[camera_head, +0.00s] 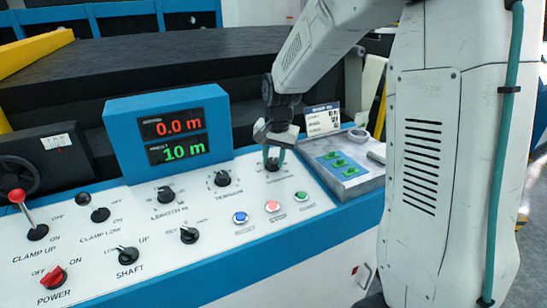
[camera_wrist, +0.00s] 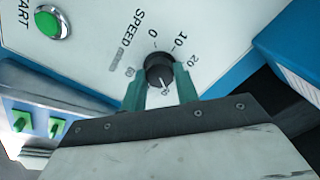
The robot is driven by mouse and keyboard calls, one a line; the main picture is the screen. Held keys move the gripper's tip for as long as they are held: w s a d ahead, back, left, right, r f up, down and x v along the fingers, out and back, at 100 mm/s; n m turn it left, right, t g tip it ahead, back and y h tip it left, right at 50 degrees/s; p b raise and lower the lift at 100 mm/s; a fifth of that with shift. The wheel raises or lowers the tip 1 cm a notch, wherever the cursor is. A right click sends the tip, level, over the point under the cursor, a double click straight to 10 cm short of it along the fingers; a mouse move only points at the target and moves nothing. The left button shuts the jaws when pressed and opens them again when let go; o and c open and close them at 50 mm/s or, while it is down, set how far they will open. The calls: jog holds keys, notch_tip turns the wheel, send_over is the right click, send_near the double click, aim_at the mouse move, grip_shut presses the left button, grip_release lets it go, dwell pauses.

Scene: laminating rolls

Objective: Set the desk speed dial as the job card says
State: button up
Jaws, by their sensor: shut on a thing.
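The speed dial is a black knob (camera_wrist: 157,66) on the white desk panel, next to the word SPEED in the wrist view. My gripper (camera_wrist: 160,86) has its teal fingers on either side of the knob and is shut on it. The marks 0, 10 and 20 are readable. A pale pointer line on the knob faces the gripper side, and I cannot read its exact setting. In the head view my gripper (camera_head: 273,157) is over the dial (camera_head: 271,166) at the panel's right. The job card (camera_head: 322,119) stands behind it, its text too small to read.
A blue display (camera_head: 165,133) reads 0.0 m in red and 10 m in green. Other knobs, including length (camera_head: 165,195) and tension (camera_head: 222,178), and several coloured buttons (camera_head: 272,206) are nearby. A grey box (camera_head: 362,180) with green switches is at the right.

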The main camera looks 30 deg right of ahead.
aim_at(276, 163)
jog(key=shift+m, duration=1)
jog(key=o, duration=1)
jog(key=shift+r, duration=0.15)
jog(key=r, duration=0.2)
jog(key=s+r, duration=0.1)
jog(key=r, duration=0.4)
jog(key=shift+s+r, duration=0.15)
jog(key=shift+r, duration=0.1)
